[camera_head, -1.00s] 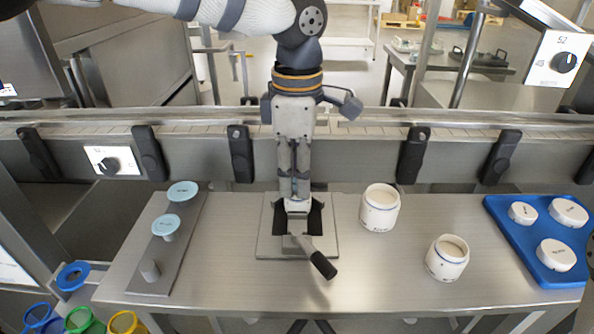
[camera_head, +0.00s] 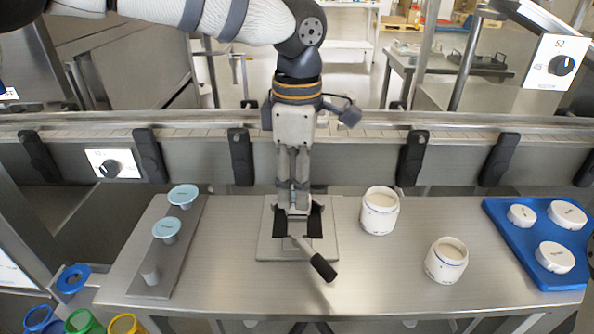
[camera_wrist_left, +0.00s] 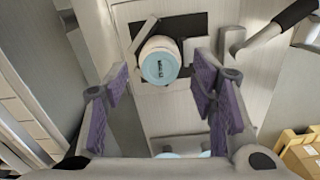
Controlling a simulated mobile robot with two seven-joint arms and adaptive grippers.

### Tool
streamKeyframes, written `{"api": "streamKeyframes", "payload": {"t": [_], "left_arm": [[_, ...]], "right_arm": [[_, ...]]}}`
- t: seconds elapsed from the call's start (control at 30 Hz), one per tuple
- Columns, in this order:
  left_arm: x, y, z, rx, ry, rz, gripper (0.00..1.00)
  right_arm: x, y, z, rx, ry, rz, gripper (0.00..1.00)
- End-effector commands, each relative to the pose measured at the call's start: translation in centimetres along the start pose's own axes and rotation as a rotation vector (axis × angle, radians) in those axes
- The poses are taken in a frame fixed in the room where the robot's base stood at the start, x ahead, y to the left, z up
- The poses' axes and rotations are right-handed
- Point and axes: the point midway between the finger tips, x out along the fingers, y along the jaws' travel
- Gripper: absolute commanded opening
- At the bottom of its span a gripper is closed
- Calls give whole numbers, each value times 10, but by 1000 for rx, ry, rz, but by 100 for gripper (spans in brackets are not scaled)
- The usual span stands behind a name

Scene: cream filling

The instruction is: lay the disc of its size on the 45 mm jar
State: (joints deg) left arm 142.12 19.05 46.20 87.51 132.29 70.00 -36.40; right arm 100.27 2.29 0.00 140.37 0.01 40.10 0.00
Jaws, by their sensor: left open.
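My left gripper (camera_head: 293,188) hangs above the clamp fixture (camera_head: 265,245) in the middle of the table. In the left wrist view its fingers (camera_wrist_left: 160,105) are open and spread apart, with nothing between the tips. Beyond them a pale jar (camera_wrist_left: 158,43) sits between the dark jaws of the fixture. A light blue disc (camera_wrist_left: 160,68) lies on that jar's top; its label is too small to read. In the head view the fingers mostly hide this jar. Two light blue discs (camera_head: 183,196) (camera_head: 166,230) rest on pegs of the rack at the left. My right gripper is out of view.
The rack's front peg (camera_head: 150,274) is bare. Two white jars (camera_head: 380,212) (camera_head: 446,261) stand right of the fixture. A blue tray (camera_head: 519,249) with three white lids is at the far right. The fixture's black-ended handle (camera_head: 323,267) sticks out toward the front. A metal rail runs behind.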

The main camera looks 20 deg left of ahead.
Motion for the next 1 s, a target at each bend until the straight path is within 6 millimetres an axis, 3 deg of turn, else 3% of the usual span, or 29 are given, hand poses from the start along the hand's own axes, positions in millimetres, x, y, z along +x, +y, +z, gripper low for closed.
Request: {"api": "streamKeyframes", "payload": {"t": [0.33,0.5,1.0], "left_arm": [[-82,1,1,-2,-4,5,52],[-111,1,0,-1,-1,2,52],[-118,0,0,0,-1,0,52]], "right_arm": [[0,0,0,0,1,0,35],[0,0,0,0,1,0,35],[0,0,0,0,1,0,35]]}}
